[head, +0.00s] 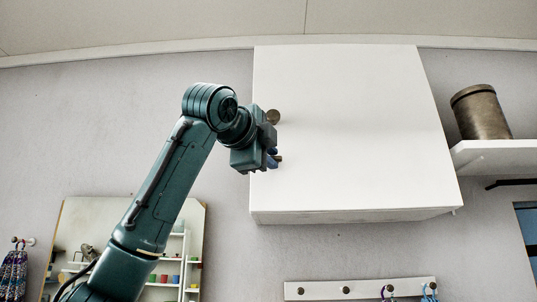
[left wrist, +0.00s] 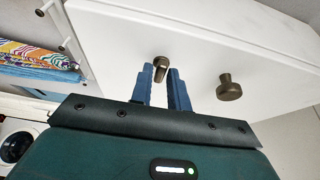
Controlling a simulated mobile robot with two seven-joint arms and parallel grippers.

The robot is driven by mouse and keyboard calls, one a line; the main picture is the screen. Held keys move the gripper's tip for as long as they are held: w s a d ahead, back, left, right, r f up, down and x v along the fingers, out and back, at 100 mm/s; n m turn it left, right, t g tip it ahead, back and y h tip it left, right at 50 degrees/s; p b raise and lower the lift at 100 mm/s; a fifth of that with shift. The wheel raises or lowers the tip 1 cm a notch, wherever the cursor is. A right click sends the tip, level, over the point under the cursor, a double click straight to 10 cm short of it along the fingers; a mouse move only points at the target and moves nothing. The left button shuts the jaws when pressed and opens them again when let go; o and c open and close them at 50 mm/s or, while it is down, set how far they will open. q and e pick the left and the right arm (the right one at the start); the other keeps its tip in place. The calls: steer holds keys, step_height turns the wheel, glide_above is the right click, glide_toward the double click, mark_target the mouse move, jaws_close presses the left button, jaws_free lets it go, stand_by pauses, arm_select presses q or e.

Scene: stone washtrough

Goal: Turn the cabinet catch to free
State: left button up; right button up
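The white cabinet (head: 350,130) hangs on the wall. Its small brownish catch (head: 279,158) sits low near the door's left edge. In the left wrist view, the catch (left wrist: 160,66) lies between my blue fingertips and fills the narrow gap. A round bronze knob (head: 273,116) sits above the catch and shows right of the fingers in the left wrist view (left wrist: 229,88). My left gripper (head: 272,158) is at the catch, its fingers close on both sides and partly hiding it in the head view. My right gripper is not in view.
A wall shelf (head: 490,156) with a bronze canister (head: 480,112) is right of the cabinet. A hook rail (head: 360,289) runs below it. A mirror (head: 75,225) hangs at lower left, beside a patterned cloth (head: 14,272) on a hook. The wall between cabinet and rail is clear.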

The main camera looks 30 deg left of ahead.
arm_select(q)
jaws_close()
steer(key=shift+f, duration=0.1)
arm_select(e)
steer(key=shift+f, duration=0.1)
arm_select(q)
steer(key=n+y+b, duration=0.1)
steer(key=n+y, duration=0.2)
steer(key=n, duration=0.4)
steer(key=n+t+y+b, duration=0.1)
steer(key=n+y+b, duration=0.1)
steer(key=n, duration=0.5)
steer(key=n+y+b, duration=0.2)
steer(key=n+y, duration=0.1)
steer(key=n, duration=0.5)
steer(key=shift+w+d+f+y, duration=0.3)
steer(key=shift+d+f+y, duration=0.05)
steer(key=shift+d+y, duration=0.05)
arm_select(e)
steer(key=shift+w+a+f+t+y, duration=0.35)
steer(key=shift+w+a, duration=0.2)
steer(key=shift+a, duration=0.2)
arm_select(q)
steer(key=shift+n, duration=0.4)
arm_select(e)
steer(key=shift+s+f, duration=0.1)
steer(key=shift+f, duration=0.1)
